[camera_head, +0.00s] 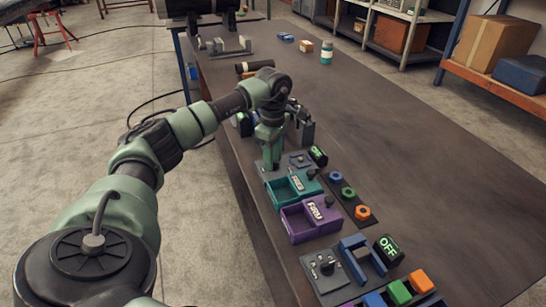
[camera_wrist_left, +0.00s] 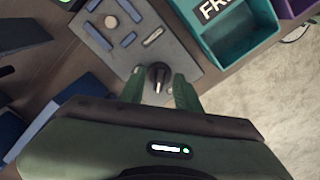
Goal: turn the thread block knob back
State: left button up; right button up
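A black knob (camera_wrist_left: 158,73) with a pale pointer mark stands on a grey plate (camera_wrist_left: 150,22) in the left wrist view. My left gripper (camera_wrist_left: 160,82) has its two green fingers apart, one on each side of the knob. I see a narrow gap beside the knob, and no clear contact. In the head view my left gripper (camera_head: 271,164) points down at the grey plate (camera_head: 299,158), and the knob is hidden there. My right gripper is not in view.
A teal bin (camera_head: 293,187) and a purple bin (camera_head: 312,217) stand beside the plate. Another grey plate with a dark knob (camera_head: 325,265) lies nearer, beside a blue holder (camera_head: 362,259) and a block marked OFF (camera_head: 388,249). The right side of the table (camera_head: 430,165) is clear.

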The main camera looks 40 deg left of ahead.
pick_arm(q)
grip_shut()
jog(key=shift+n, duration=0.4)
jog(key=n+p, duration=0.1)
jog(key=n, duration=0.2)
jog(key=shift+r+n+p, duration=0.1)
jog(key=shift+n+p, duration=0.25)
jog(key=shift+n, duration=0.05)
jog(key=n+p, duration=0.1)
jog(key=n, duration=0.4)
jog(key=shift+n, duration=0.3)
grip_release()
